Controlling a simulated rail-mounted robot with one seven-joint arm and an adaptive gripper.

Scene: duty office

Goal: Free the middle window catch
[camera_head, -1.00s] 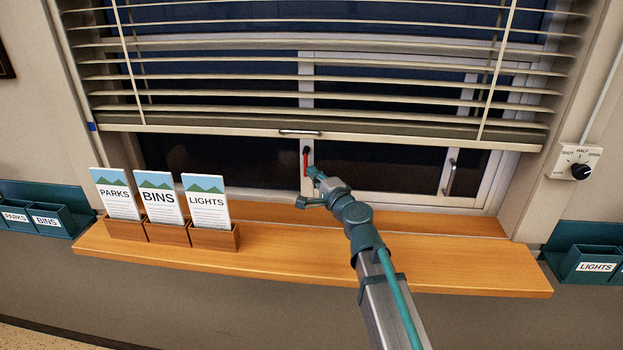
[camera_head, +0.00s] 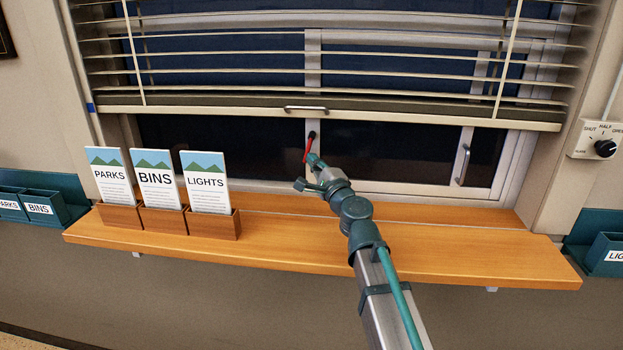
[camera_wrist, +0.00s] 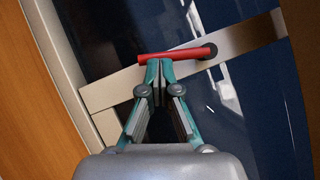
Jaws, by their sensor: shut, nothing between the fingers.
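The middle window catch is a red lever (camera_head: 308,148) on a dark pivot, on the upright post (camera_head: 312,125) between the panes, just below the blind. It hangs from the pivot with its lower end tilted to the left. In the wrist view the red lever (camera_wrist: 172,55) lies across the picture, pivot at right. My gripper (camera_head: 311,158) is at the lever's lower part, on its right side. In the wrist view my gripper (camera_wrist: 159,66) has its fingertips together against or very near the lever, not around it.
The slatted blind (camera_head: 250,112) hangs just above the catch, with a handle (camera_head: 305,108) on its bottom rail. Card holders (camera_head: 163,220) with PARKS, BINS and LIGHTS cards stand left on the wooden sill (camera_head: 300,252). A window handle (camera_head: 462,164) and rotary switch (camera_head: 605,148) are at right.

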